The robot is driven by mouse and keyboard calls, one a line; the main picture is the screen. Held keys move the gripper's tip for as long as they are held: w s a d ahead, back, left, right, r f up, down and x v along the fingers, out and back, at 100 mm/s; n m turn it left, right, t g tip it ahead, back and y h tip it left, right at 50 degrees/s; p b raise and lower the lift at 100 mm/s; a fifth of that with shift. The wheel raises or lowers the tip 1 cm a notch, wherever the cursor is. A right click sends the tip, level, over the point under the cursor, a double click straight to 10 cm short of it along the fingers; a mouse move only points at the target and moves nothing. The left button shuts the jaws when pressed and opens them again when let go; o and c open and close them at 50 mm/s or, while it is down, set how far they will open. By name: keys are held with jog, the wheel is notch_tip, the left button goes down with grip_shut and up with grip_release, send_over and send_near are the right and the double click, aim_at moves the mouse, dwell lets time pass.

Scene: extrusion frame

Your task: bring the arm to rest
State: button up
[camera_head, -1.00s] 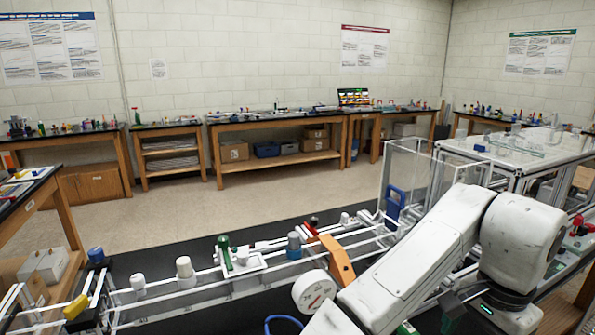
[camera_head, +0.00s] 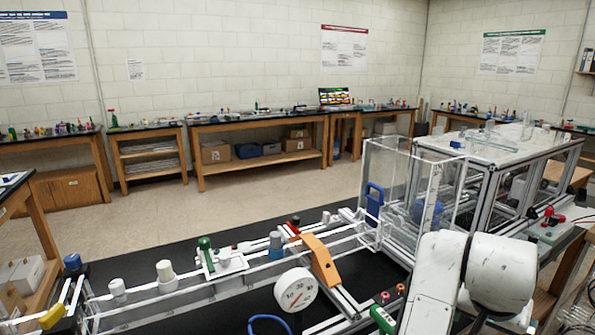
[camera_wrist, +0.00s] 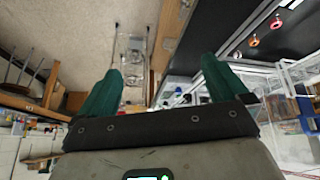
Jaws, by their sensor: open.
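My gripper (camera_wrist: 160,85) shows in the wrist view with two green fingers spread wide apart and nothing between them. It is open and empty. In the head view my white arm is folded at the lower right, and the fingers are hidden or too small to make out there. The extrusion frame (camera_head: 190,293) runs across the black bench in front of the arm. The arm appears in front of the frame's right end in the picture; I cannot tell the gap between them.
An orange bracket (camera_head: 319,258), a round gauge (camera_head: 296,290) and a green-topped valve (camera_head: 205,244) sit along the frame. A clear-walled box (camera_head: 400,190) and a blue handle (camera_head: 374,199) stand at its far right. Red knobs (camera_head: 548,213) are at right. Open floor lies beyond the bench.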

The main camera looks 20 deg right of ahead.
jog(key=s+a+f+n+y, duration=0.1)
jog(key=s+a+f+n, duration=0.1)
jog(key=a+f+n, duration=0.3)
jog(key=s+a+f+n+y, duration=0.1)
jog(key=s+a+f+n, duration=0.1)
jog(key=f, duration=0.6)
jog(key=s+a+f+n+y, duration=0.1)
jog(key=s+a+f+n, duration=0.25)
jog(key=f, duration=0.25)
jog(key=s+a+f+n+y, duration=0.2)
jog(key=s+a+f, duration=0.4)
jog(key=a, duration=0.3)
jog(key=shift+a+y, duration=0.3)
jog(key=shift+s+n, duration=0.1)
jog(key=shift+n, duration=0.15)
dwell(1.3)
